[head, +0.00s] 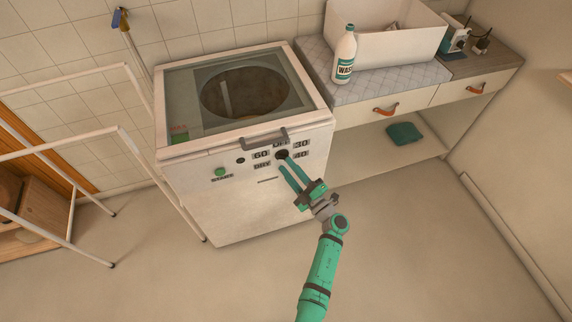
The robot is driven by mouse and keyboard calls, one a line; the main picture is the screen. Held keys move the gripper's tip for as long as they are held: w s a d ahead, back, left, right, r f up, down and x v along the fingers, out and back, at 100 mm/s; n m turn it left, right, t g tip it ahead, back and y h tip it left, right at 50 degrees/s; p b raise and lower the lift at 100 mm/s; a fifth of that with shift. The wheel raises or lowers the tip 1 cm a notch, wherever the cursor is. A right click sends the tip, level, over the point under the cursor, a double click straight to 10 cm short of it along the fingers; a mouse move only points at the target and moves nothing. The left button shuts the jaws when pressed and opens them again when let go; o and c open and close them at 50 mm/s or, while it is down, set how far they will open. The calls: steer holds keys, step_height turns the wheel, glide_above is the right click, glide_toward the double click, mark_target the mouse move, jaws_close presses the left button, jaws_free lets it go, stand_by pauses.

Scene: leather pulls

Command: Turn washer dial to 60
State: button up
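The white washer stands against the tiled wall, and its dial (282,155) is a small dark round knob on the front panel. Labels surround it: 60 (261,155) and DRY on the left, 30 and 40 on the right, and a partly hidden label above. Which label the dial points to is too small to tell. My gripper (284,163) is at the front panel, its two green fingers apart and their tips at the lower edge of the dial. I see a gap between the fingers; whether they touch the dial is unclear.
A grey handle (264,138) sits just above the dial at the lid's front edge. A green button (220,172) is on the panel's left. A white rack frame (124,131) stands left; a counter with a bottle (344,56) is right. The floor in front is clear.

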steer(key=v, duration=0.8)
steer(key=shift+s+d, duration=0.2)
steer(key=s+a+r+m+h, duration=0.2)
steer(key=s+m, duration=0.4)
steer(key=s, duration=0.7)
steer(key=s+a+r+m+h, duration=0.2)
steer(key=s+r+m+h, duration=0.3)
steer(key=s, duration=0.8)
steer(key=s+a+r+m+h, duration=0.2)
steer(key=s+r+m+h, duration=0.2)
steer(key=s+m, duration=0.5)
steer(key=s+h, duration=0.1)
steer(key=s, duration=0.3)
steer(key=shift+a+r+g, duration=0.2)
steer(key=shift+a+g, duration=0.05)
steer(key=shift+g, duration=0.15)
steer(key=shift+s, duration=0.1)
